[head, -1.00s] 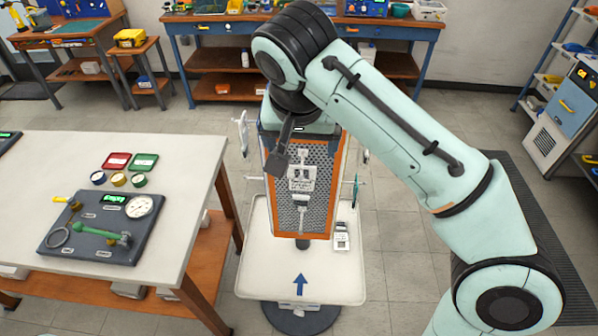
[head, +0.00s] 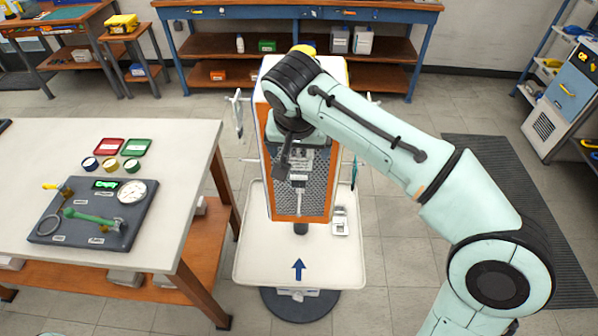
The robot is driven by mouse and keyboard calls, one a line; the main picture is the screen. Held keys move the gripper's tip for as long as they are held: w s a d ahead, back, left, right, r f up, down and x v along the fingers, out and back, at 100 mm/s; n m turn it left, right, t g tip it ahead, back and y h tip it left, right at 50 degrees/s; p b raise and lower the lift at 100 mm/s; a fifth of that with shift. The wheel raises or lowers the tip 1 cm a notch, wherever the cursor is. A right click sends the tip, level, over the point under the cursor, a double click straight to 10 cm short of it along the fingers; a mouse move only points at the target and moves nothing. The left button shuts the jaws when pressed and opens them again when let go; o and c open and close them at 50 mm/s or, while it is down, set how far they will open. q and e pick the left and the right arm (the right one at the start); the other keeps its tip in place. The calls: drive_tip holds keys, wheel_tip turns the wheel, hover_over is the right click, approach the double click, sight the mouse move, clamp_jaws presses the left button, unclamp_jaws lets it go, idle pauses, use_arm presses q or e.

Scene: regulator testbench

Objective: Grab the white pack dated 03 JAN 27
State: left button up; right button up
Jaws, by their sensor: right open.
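A white pack (head: 303,157) hangs on the front of the orange-framed pegboard stand (head: 318,183), partly hidden by my right gripper. Another small white pack (head: 341,222) lies on the white tray base, right of the stand. I cannot read a date on either pack. My right gripper (head: 284,164) is open, with a dark finger showing in front of the pegboard, just left of the hanging pack. The picture does not show whether it touches the pack. My left gripper is not in view.
A white table (head: 190,150) at left holds a gauge panel (head: 95,212) and several small coloured containers. More hooks stick out from the stand's sides. A blue workbench (head: 400,12) with shelves stands behind. The front of the white tray (head: 260,262) is clear.

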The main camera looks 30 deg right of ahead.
drive_tip(key=shift+w+d+f, duration=0.1)
drive_tip(key=shift+w+f, duration=0.1)
drive_tip(key=shift+f, duration=0.15)
drive_tip(key=c, duration=1.4)
drive_tip(key=shift+c, duration=0.2)
